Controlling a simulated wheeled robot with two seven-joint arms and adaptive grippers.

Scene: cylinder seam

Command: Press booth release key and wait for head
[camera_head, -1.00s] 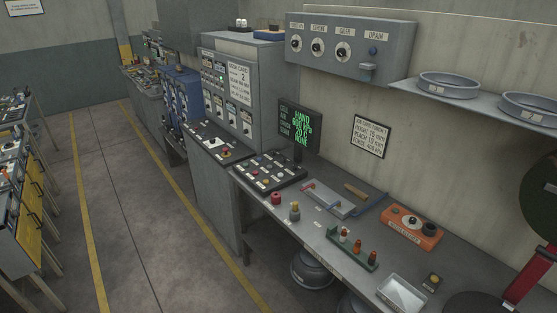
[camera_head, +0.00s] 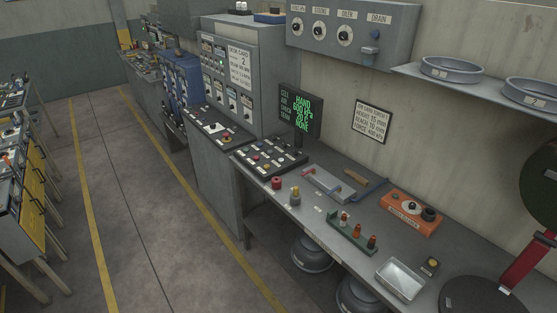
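Neither of my grippers is in view. No key labelled booth release can be read. A sloped black panel (camera_head: 268,157) with several coloured buttons sits on the left end of the grey bench; its labels are too small to read. A small dark box with a yellow button (camera_head: 431,264) sits near the bench's right part. A black screen (camera_head: 300,109) behind the button panel shows green text, with HAND, 600 kPa and NONE legible. A head cannot be made out for certain.
The bench (camera_head: 325,215) also holds a red knob (camera_head: 277,182), a green rack (camera_head: 351,238), an orange box (camera_head: 411,212) and a metal tray (camera_head: 400,280). A red arm with dark discs (camera_head: 527,258) stands at right. A shelf with round pans (camera_head: 449,70) overhangs. The left aisle floor (camera_head: 130,200) is clear.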

